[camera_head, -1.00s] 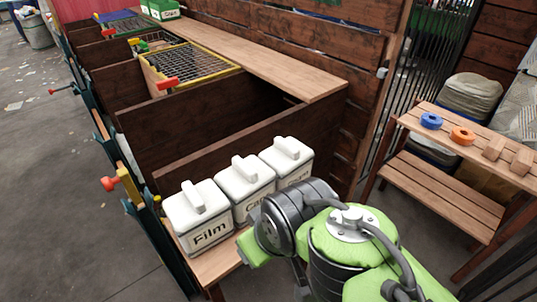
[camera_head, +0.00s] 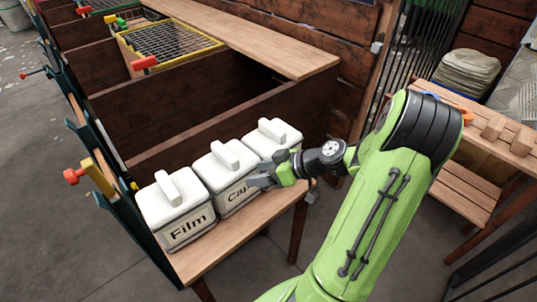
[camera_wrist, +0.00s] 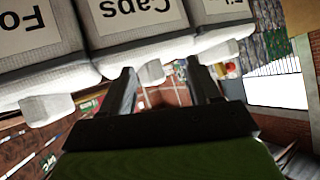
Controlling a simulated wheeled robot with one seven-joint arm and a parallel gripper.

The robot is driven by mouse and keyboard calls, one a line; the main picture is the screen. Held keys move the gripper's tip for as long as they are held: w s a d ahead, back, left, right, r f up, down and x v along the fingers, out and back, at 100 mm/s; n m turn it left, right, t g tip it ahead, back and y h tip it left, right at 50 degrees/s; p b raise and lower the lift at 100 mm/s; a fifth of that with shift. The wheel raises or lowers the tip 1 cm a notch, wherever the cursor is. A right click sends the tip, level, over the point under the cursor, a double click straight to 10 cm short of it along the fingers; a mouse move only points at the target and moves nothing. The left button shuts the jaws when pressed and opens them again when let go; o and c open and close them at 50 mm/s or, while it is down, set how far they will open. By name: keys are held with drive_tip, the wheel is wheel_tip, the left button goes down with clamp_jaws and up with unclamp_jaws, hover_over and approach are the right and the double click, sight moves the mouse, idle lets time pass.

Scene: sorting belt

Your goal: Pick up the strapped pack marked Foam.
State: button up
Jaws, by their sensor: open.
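Three white strapped packs with raised top handles stand in a row on a wooden ledge. The nearest is marked Film (camera_head: 178,215), the middle one Caps (camera_head: 218,170). The far-right pack (camera_head: 272,137) has its label hidden by my gripper in the head view. In the wrist view the left pack (camera_wrist: 35,70) shows a label starting "Fo", cut by the frame edge, with Caps (camera_wrist: 135,40) beside it. My gripper (camera_head: 256,181) is open and empty, in front of the Caps label. In the wrist view its fingers (camera_wrist: 163,72) sit below Caps and right of the "Fo" pack.
Dark wooden bins (camera_head: 190,105) lie behind the packs, one with a yellow-rimmed mesh crate (camera_head: 170,38). A red-knobbed lever (camera_head: 73,176) stands left of the row. A slatted wooden rack (camera_head: 470,185) stands right. The ledge front (camera_head: 240,225) is bare.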

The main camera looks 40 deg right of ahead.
drive_tip(key=s+d+m+t+h, duration=0.1)
drive_tip(key=d+t, duration=0.3)
drive_tip(key=d, duration=0.2)
drive_tip(key=m+t+h+b, duration=0.1)
drive_tip(key=m+t+h, duration=0.2)
drive_tip(key=t+h, duration=0.1)
approach(277, 129)
drive_tip(key=w, duration=1)
drive_tip(key=shift+a+f, duration=0.35)
drive_tip(key=shift+s, duration=0.1)
clamp_jaws()
drive_tip(key=shift+r, duration=0.1)
